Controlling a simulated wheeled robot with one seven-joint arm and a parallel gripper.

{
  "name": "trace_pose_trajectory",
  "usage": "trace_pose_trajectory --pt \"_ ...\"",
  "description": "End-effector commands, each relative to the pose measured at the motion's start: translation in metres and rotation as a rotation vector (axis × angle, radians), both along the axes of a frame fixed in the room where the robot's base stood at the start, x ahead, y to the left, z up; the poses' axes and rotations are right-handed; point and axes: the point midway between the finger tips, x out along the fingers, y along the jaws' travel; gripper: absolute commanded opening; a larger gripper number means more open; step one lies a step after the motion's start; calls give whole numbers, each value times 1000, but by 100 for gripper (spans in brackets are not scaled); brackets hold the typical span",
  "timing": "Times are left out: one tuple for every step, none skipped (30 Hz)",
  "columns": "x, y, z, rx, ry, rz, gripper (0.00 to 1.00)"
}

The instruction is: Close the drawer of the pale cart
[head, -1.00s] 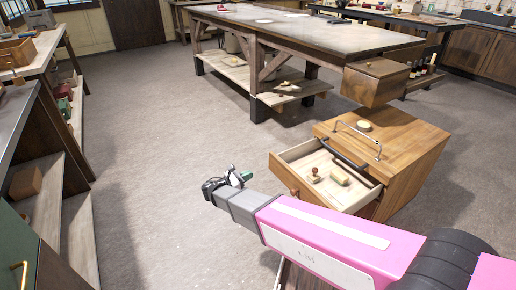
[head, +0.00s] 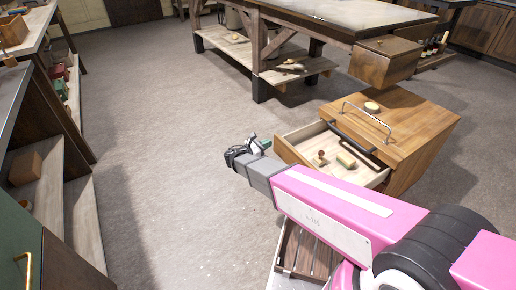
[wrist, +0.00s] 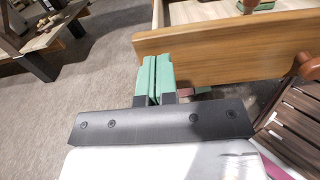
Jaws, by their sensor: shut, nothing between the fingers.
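The pale wooden cart (head: 418,118) stands right of centre in the head view. Its drawer (head: 290,150) is pulled open toward the left, with a small stamp (head: 320,158) and a pale block (head: 346,160) inside. My gripper (head: 265,143) is shut and empty, just off the far-left corner of the drawer front. In the wrist view its green fingertips (wrist: 154,75) overlap the left end of the drawer front (wrist: 225,45). I cannot tell whether they touch it. A round wooden knob (wrist: 307,65) shows on the front at the right.
A long workbench (head: 262,55) with a lower shelf stands behind the cart. Shelving (head: 40,205) lines the left side. A dark slatted wooden piece (head: 303,250) lies low beneath my arm. Open floor (head: 165,130) spreads left of the drawer.

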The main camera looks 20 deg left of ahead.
Motion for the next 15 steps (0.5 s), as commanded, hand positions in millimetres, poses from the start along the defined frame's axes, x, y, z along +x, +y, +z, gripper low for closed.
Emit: trace_pose_trajectory --pt "7 -7 0 0 0 -3 0" --pt "10 -9 0 0 0 -3 0" --pt "14 -12 0 0 0 -3 0" --pt "17 -15 0 0 0 -2 0" --pt "19 -17 0 0 0 -2 0" --pt "22 -19 0 0 0 -2 0" --pt "24 -21 0 0 0 -2 0" --pt "26 -22 0 -1 -1 -1 0" --pt "27 -23 0 -1 -1 -1 0" --pt "28 -24 0 -1 -1 -1 0" --pt "29 -25 0 -1 -1 -1 0" --pt "30 -26 0 0 0 0 0" --pt "30 -26 0 0 0 0 0" --pt "31 -26 0 0 0 0 0" --pt "31 -26 0 0 0 0 0"
